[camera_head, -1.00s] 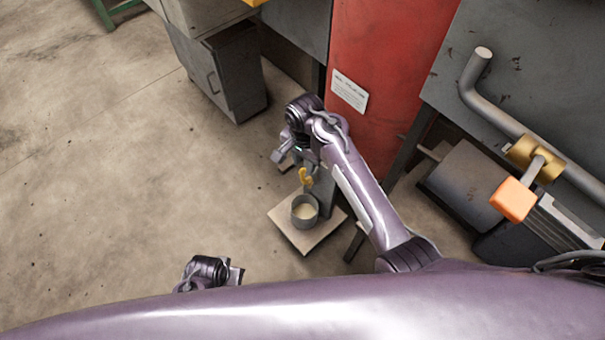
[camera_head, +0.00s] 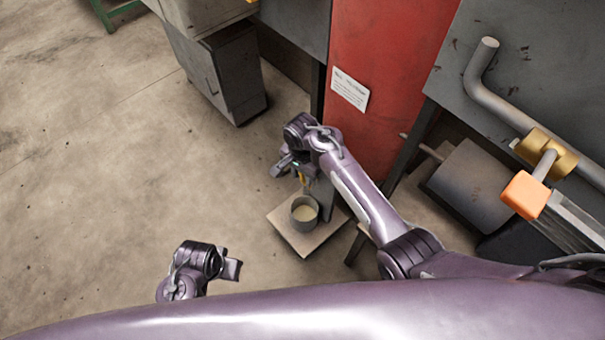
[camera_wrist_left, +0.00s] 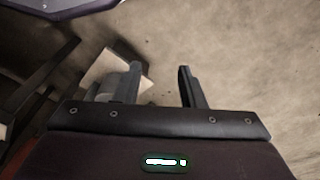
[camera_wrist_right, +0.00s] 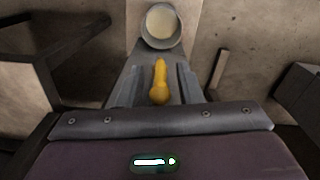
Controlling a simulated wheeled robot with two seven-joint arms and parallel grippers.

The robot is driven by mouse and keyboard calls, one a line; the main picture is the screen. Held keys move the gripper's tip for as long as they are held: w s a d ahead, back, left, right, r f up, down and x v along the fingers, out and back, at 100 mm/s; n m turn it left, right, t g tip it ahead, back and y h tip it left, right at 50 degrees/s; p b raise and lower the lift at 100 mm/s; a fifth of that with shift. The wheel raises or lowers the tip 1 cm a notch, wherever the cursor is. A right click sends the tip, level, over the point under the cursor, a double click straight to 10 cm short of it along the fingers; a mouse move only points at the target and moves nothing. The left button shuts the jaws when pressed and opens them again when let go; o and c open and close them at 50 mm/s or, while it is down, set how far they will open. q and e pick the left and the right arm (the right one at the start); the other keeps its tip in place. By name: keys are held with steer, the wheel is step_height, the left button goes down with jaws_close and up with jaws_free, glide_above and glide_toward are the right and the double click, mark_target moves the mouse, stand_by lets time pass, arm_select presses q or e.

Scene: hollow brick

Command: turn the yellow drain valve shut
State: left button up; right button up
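The yellow drain valve (camera_wrist_right: 160,85) is in the right wrist view, its narrow handle pointing toward a round container (camera_wrist_right: 160,27) of pale liquid. My right gripper (camera_wrist_right: 158,84) is open, with a finger on either side of the handle and gaps visible on both sides. In the head view the valve (camera_head: 304,181) is a small yellow patch, partly hidden by my right gripper (camera_head: 293,172). The container (camera_head: 304,212) stands just below it on a flat board. My left gripper (camera_wrist_left: 160,85) is open and empty; in the head view it is low at left (camera_head: 230,268).
A red panel (camera_head: 375,80) stands behind my right arm. A grey pipe (camera_head: 510,112) with a brass fitting (camera_head: 546,152) and orange block (camera_head: 525,194) is at right. A grey cabinet (camera_head: 225,75) stands at upper left. The left floor is clear.

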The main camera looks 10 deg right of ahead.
steer(key=shift+c, duration=0.3)
jaws_close()
